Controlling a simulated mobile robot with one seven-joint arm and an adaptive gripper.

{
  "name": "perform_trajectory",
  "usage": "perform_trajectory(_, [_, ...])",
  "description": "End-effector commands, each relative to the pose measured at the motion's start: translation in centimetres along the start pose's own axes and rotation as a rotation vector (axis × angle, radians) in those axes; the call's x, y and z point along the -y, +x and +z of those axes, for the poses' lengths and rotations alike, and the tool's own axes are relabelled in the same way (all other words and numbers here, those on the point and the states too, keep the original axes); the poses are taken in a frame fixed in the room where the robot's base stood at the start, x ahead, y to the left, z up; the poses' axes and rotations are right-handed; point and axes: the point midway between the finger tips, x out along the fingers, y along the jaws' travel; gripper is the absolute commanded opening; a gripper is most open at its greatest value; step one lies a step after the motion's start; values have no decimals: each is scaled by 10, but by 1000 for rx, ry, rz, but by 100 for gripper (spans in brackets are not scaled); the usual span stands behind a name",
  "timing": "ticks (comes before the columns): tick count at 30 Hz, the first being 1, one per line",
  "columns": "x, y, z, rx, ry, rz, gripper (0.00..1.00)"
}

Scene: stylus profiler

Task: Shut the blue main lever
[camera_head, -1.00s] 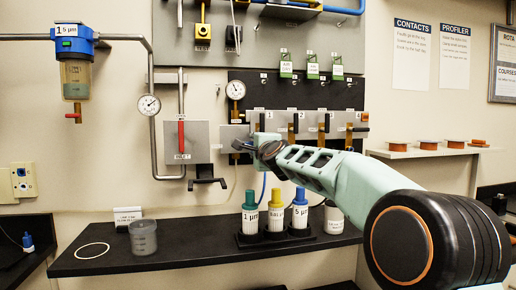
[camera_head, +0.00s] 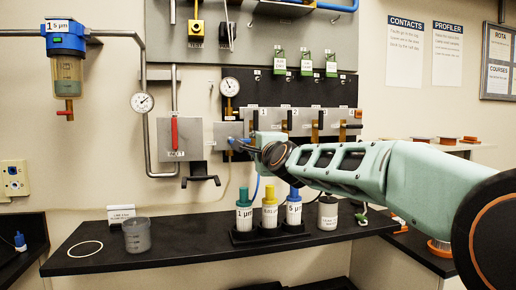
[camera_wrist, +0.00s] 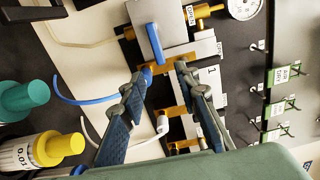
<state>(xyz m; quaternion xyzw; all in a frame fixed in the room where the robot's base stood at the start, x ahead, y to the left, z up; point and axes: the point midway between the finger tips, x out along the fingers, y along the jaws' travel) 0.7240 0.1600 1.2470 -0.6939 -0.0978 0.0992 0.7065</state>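The blue main lever (camera_wrist: 154,44) shows in the wrist view as a short blue bar on a pale plate, just beyond my fingertips. My gripper (camera_wrist: 165,70) is open, with two dark ribbed fingers spread apart and nothing between them. The lever's near end lies close to the left fingertip; I cannot tell whether they touch. In the head view, my gripper (camera_head: 240,144) is in front of the small grey box (camera_head: 224,131) left of the numbered valve row, and the lever is hard to make out there.
A row of dark-handled valves on a grey panel (camera_head: 294,122) is right of the box. A round gauge (camera_head: 230,87) hangs above. Capped bottles, including a yellow-capped one (camera_head: 269,212), and a beaker (camera_head: 137,236) stand on the black shelf (camera_head: 190,250) below. A blue hose (camera_wrist: 80,100) curves nearby.

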Motion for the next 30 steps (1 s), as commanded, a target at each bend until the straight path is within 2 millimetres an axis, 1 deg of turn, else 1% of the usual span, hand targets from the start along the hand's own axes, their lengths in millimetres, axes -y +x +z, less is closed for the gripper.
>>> perform_trajectory(3, [-1,-9,-1,-3,-5,1,29])
perform_trajectory(15, [0,-28,-1,-3,-2,-1,29])
perform_trajectory(30, [-1,-32,1,0,-2,1,29])
